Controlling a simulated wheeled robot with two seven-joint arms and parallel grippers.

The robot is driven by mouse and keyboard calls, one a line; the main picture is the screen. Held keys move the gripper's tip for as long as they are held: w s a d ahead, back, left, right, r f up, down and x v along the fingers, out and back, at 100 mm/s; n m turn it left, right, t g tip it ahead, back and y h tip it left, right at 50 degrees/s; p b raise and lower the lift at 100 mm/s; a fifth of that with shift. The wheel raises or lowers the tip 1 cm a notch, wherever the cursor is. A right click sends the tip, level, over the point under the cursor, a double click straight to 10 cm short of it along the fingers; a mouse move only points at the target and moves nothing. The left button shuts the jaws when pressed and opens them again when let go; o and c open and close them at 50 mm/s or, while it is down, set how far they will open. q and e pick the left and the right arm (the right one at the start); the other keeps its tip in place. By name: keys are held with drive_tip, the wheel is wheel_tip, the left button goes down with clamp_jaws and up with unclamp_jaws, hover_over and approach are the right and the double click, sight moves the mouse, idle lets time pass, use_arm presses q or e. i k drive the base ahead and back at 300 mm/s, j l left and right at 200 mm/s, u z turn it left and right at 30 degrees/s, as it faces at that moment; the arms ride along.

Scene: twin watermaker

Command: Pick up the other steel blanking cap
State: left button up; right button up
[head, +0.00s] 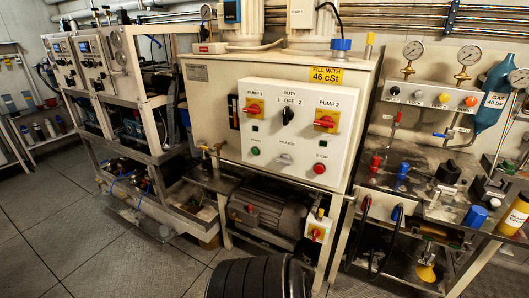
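I cannot make out a steel blanking cap for certain in the head view. The metal work top (425,205) at the right bears several small fittings, some too small to identify. Among them are a red-topped fitting (376,163), a blue-topped fitting (403,170), a black round part (448,172) and a blue cap (475,216) near the front edge. Neither of my grippers is in view.
A cream pump cabinet (200,100) with a switch panel (288,130) stands in the middle, with a motor (268,212) below. A yellow bottle (515,213) stands at the far right. Frame racks (120,150) stand at left. Floor at front left (60,240) is clear.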

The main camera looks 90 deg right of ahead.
sight(434, 194)
drive_tip(key=z, duration=4.25)
